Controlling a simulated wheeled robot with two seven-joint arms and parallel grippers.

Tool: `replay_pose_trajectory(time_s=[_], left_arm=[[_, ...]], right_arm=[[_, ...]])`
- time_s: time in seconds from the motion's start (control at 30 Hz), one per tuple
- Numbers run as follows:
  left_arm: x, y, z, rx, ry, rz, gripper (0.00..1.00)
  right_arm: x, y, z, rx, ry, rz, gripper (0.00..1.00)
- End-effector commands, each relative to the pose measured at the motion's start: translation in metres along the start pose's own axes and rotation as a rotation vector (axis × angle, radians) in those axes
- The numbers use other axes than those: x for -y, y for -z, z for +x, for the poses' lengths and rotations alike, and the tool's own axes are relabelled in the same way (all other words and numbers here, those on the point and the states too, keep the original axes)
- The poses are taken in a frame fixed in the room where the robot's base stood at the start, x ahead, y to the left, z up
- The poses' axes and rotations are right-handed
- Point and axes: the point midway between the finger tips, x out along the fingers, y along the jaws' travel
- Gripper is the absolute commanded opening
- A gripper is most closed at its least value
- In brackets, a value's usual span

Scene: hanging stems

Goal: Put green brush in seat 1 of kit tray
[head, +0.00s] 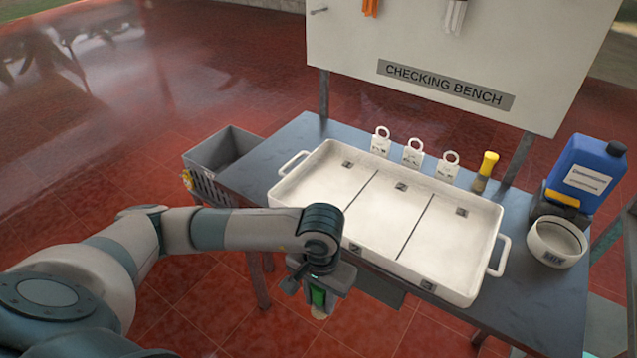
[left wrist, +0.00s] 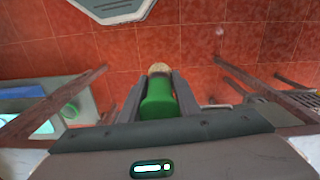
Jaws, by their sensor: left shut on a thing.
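The green brush (head: 318,297) is held in my left gripper (head: 318,290), in front of the bench's near edge and outside the tray. In the left wrist view the green handle (left wrist: 158,100) sits between the two fingers (left wrist: 159,96), with pale bristles at its far end. The white kit tray (head: 283,192) lies on the bench, with three seats split by dark lines. All three seats look empty. The middle plate (head: 401,187) seems to read 2; the left (head: 347,163) and right (head: 461,211) plates are too small to read surely. My right gripper is not in view.
Behind the tray stand three white tags (head: 412,155) and a yellow-handled brush (head: 485,173). A white bowl (head: 556,243) and a blue jug (head: 585,175) are at the right. A grey crate (head: 222,150) is left of the bench (head: 300,129). The tray's raised rim borders the seats.

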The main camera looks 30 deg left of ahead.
Motion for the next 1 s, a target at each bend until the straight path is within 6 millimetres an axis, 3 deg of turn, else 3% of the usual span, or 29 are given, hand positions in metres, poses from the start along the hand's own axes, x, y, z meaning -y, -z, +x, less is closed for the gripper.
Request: replay_pose_trajectory(time_s=[0.57, 0.77, 1.0], left_arm=[[0.001, 0.007, -0.005, -0.001, 0.000, -0.076, 0.07], [0.006, 0.028, -0.019, -0.002, -0.001, -0.318, 0.07], [0.016, 0.067, -0.048, -0.002, -0.002, -0.790, 0.07]], right_arm=[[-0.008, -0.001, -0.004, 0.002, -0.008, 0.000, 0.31], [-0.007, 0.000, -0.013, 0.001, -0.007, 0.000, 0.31], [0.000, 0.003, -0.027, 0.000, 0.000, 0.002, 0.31]])
